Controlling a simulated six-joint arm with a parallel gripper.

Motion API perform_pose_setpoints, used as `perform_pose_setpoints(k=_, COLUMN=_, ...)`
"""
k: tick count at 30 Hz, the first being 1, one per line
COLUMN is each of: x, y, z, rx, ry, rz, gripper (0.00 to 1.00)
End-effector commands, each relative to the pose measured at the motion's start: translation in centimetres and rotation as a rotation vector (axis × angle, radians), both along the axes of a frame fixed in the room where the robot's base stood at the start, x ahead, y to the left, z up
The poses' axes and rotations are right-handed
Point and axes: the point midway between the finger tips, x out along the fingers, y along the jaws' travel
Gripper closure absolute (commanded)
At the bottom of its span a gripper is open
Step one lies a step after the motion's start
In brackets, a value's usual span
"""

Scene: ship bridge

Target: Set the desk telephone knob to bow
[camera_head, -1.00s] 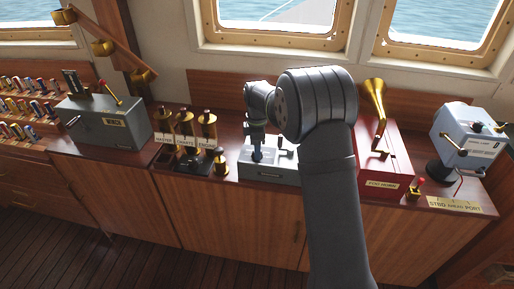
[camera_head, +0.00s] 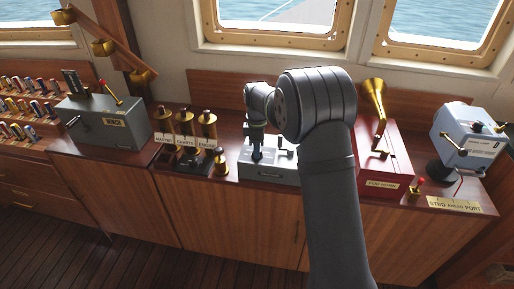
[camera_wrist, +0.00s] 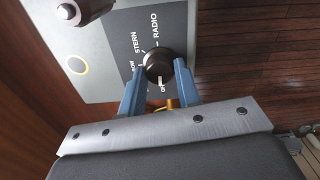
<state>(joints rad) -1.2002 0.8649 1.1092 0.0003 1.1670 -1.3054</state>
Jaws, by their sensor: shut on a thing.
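The desk telephone (camera_head: 272,174) is a grey box on the wooden counter, mid-picture in the head view, partly behind my arm. In the wrist view its grey panel (camera_wrist: 120,50) carries a round dark knob (camera_wrist: 158,63). Labels around the knob include STERN, RADIO and OFF, and a partly covered one ending in OW at the left. My gripper (camera_wrist: 160,82) has its two blue fingers on either side of the knob and is shut on it. I cannot clearly tell which label the knob's mark points to. In the head view my gripper (camera_head: 257,152) points down at the telephone.
Brass-topped tubes (camera_head: 186,130) with labels stand left of the telephone, beside a grey lever box (camera_head: 108,125). A red box with a brass horn (camera_head: 382,165) stands right, then a pale blue device (camera_head: 466,135).

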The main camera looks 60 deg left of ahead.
Motion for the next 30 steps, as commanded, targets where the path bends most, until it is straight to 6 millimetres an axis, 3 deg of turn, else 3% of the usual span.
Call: perform_pose_setpoints(k=30, x=0.05, y=0.06, z=0.1, rx=0.001, ry=0.0, rz=-0.907, gripper=0.93)
